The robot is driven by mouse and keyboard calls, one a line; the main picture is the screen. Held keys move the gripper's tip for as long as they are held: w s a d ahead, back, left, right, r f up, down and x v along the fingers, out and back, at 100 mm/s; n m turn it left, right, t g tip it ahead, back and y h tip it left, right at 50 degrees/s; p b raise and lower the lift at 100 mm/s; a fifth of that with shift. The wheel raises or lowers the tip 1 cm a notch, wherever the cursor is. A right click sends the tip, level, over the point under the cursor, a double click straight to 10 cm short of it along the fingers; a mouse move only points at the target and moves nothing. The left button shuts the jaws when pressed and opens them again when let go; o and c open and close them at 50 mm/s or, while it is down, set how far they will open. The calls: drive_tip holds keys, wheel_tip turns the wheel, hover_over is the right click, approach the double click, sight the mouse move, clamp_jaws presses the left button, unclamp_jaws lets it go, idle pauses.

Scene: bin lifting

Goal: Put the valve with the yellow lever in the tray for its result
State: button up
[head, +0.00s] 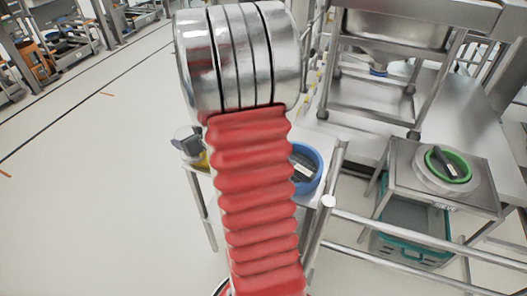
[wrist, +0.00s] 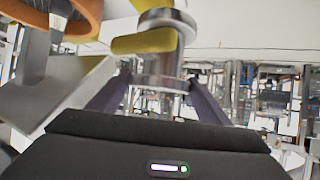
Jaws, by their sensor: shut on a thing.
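In the wrist view my gripper (wrist: 158,88) is shut on a silver metal valve (wrist: 163,68) with a yellow lever (wrist: 146,41). The dark fingers stand on both sides of the valve's body, and the lever lies beyond them. In the head view my red bellows arm hides the gripper. A grey and yellow piece (head: 188,141) shows just left of the arm; I cannot tell whether it is the held valve. A round blue tray (head: 312,156), partly behind my arm, holds a dark piece with a white label. A round green tray (head: 463,159) holds a similar piece.
The green tray stands on a steel stand (head: 405,178) at right, above a teal crate (head: 408,250). Steel rails (head: 400,240) run in front of it. An orange curved thing (wrist: 88,14) is at upper left in the wrist view. The floor at left is clear.

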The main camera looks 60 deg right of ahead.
drive_tip(key=s+d+r+m+h, duration=0.1)
drive_tip(key=s+d+r, duration=0.2)
drive_tip(key=s+d, duration=0.5)
drive_tip(key=shift+d+m+g+h, duration=0.3)
drive_tip(key=shift+d, duration=0.75)
drive_tip(key=shift+f, duration=0.1)
drive_tip(key=shift+w+f, duration=0.1)
drive_tip(key=shift+f, duration=2.75)
drive_tip(key=shift+f, duration=0.1)
drive_tip(key=shift+f, duration=1.95)
drive_tip(key=o, duration=1.8)
drive_tip(key=shift+a+f, duration=0.1)
drive_tip(key=shift+f, duration=0.05)
drive_tip(key=shift+o, duration=0.2)
